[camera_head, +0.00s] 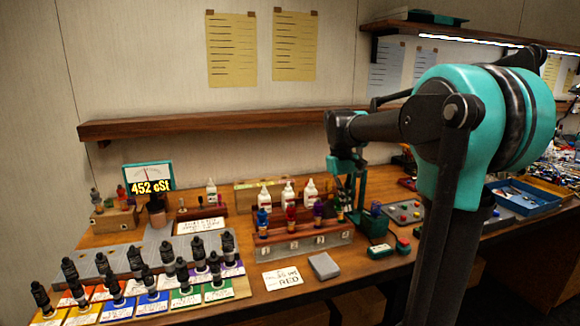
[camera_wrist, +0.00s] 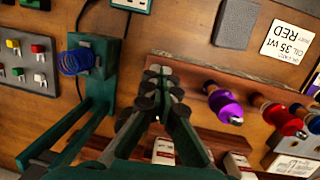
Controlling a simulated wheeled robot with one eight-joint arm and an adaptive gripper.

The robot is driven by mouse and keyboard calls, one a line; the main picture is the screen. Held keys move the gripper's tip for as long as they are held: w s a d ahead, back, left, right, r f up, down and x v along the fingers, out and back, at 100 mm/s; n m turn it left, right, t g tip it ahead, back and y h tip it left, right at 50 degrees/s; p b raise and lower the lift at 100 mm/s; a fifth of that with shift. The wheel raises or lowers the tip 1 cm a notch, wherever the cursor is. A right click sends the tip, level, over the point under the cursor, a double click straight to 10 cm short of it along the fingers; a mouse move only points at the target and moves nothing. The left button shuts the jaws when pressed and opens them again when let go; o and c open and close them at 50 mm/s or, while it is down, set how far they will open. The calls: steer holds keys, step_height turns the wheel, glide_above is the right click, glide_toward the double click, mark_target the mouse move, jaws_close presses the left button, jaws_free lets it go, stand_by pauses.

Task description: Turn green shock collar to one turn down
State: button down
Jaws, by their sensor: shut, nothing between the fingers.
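My gripper (camera_head: 346,190) is over the right end of the wooden shock rack (camera_head: 295,245), pointing down. In the wrist view its fingertips (camera_wrist: 158,72) are together and hold nothing, beside the rack's edge (camera_wrist: 230,70). Purple (camera_head: 317,212), red (camera_head: 290,216) and blue (camera_head: 262,220) shocks stand in the rack. The purple (camera_wrist: 224,103) and red (camera_wrist: 278,117) ones also show in the wrist view. I cannot tell whether the fingertips touch anything there.
A green stand with a blue coil (camera_wrist: 75,62) is close beside my gripper. A control box with coloured buttons (camera_head: 405,212) stands to the right. White bottles (camera_head: 287,194) stand behind the rack. A grey block (camera_head: 324,266) and a card reading RED (camera_head: 283,278) lie in front.

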steer(key=shift+s+a+f, duration=0.1)
steer(key=shift+s+a, duration=0.1)
steer(key=shift+a, duration=0.75)
steer(key=shift+s, duration=0.4)
step_height(320, 180, up, 6)
steer(key=shift+w+a, duration=0.3)
steer(key=shift+a, duration=0.15)
stand_by(0.4)
steer(key=shift+y, duration=0.5)
steer(key=shift+w+d+f, duration=0.15)
steer(key=shift+d+f, duration=0.55)
steer(key=shift+f, duration=0.3)
steer(key=shift+w+d+f, duration=0.1)
steer(key=shift+d+f, duration=0.6)
steer(key=shift+f, duration=0.3)
steer(key=shift+w+d+f, duration=0.15)
steer(key=shift+d+f, duration=0.55)
steer(key=shift+f, duration=0.3)
